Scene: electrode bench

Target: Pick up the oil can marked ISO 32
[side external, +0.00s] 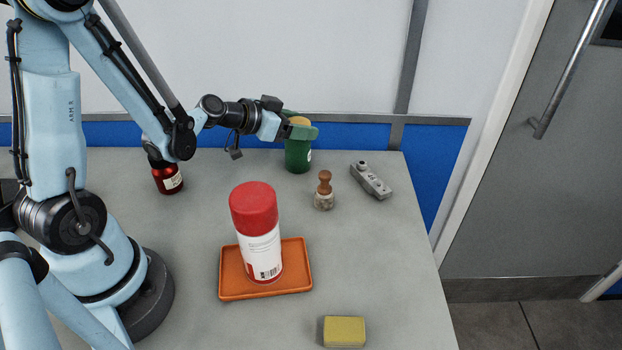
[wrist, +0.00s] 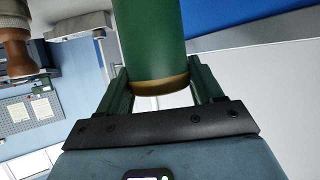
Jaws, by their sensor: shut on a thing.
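A green can (side external: 297,157) with a gold-coloured top stands upright at the back of the bench.
A brush with a wooden handle (side external: 324,190) and a grey device (side external: 371,180) stand right of the can. A dark red bottle (side external: 168,179) is at left. In front, a red-capped white canister (side external: 261,245) stands in an orange tray (side external: 300,284), with a yellow sponge (side external: 344,331) nearer.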

